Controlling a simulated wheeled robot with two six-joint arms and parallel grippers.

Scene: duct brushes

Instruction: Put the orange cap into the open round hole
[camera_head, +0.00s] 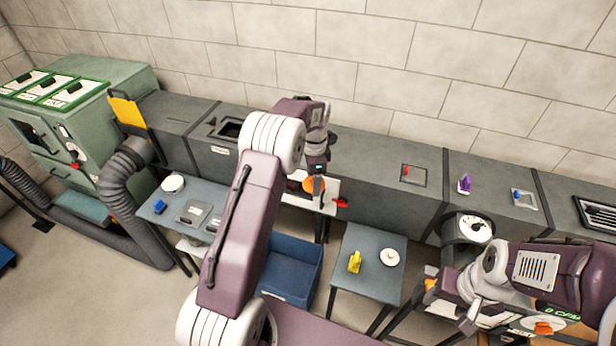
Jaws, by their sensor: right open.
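An orange round piece (308,185), which looks like the orange cap, shows at the white shelf below my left gripper (317,168). The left gripper points down at it, and its fingers are too small to tell whether they touch it. My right gripper (432,288) is open at the lower right, beside the small table. A small orange patch (431,284) shows at its fingers; I cannot tell what it is. A round duct mouth (462,231) with a white dial stands above the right gripper. I cannot clearly make out an open round hole.
A grey duct (375,160) runs along the wall, with a red handle (406,171) and a purple piece (465,185). A small table (365,282) holds a yellow piece (355,262) and a white disc (390,257). A blue bin (292,270) stands left of it.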

